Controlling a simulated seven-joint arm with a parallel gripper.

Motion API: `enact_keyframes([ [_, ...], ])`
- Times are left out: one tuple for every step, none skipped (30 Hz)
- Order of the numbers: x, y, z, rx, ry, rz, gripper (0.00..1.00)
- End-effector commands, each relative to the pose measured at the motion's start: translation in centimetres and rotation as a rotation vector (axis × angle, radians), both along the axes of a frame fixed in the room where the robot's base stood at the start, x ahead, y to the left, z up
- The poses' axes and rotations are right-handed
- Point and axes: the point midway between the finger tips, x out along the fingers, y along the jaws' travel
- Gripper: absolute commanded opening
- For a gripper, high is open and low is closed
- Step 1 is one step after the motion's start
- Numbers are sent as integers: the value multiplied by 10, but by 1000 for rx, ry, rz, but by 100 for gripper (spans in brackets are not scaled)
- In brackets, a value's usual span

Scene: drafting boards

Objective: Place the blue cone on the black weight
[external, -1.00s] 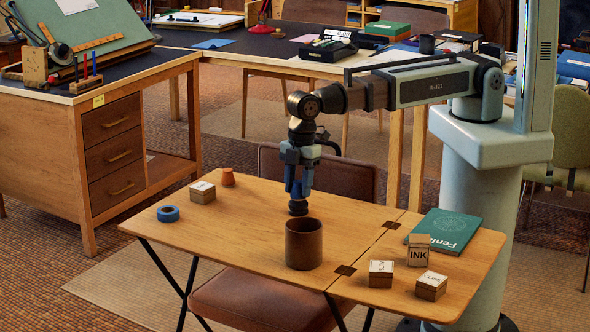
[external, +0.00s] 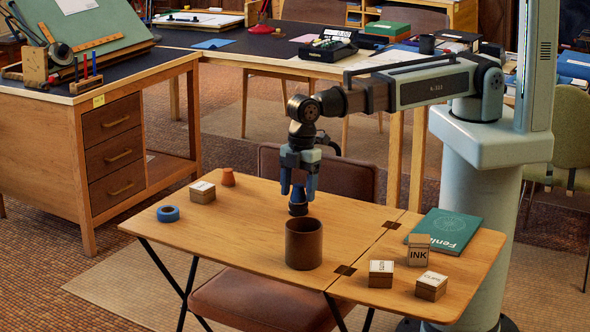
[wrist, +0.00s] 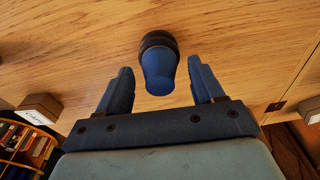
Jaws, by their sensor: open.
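The blue cone (external: 298,196) stands on the black weight (external: 298,209), on the wooden table behind the brown cup. In the wrist view the blue cone (wrist: 160,72) sits over the round dark weight (wrist: 156,40), whose edge shows past the cone. My gripper (external: 298,189) points down over the cone with its fingers apart. In the wrist view my gripper (wrist: 159,70) is open, one finger on each side of the cone, with visible gaps to both.
A brown cup (external: 304,245) stands just in front of the weight. A blue tape roll (external: 168,213), a small box (external: 202,192) and an orange cone-like piece (external: 228,177) lie left. Several labelled boxes and a green book (external: 447,231) are right.

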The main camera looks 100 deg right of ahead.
Motion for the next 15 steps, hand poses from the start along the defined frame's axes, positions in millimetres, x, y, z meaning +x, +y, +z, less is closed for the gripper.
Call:
enact_keyframes([
  [0,0,1,0,0,0,67],
  [0,0,1,0,0,0,67],
  [0,0,3,0,0,0,67],
  [0,0,4,1,-1,0,67],
  [0,0,6,1,-1,0,67],
  [0,0,10,1,-2,0,67],
  [0,-1,13,1,-2,0,67],
  [-1,-1,16,1,-3,0,67],
  [-1,-1,21,1,-2,0,67],
  [-2,-2,24,0,-1,0,67],
  [-2,-2,29,1,-2,0,67],
  [-3,-3,34,1,-4,0,67],
  [-3,-3,38,1,-2,0,67],
  [-3,-3,43,1,-2,0,67],
  [-4,-4,48,1,-2,0,67],
])
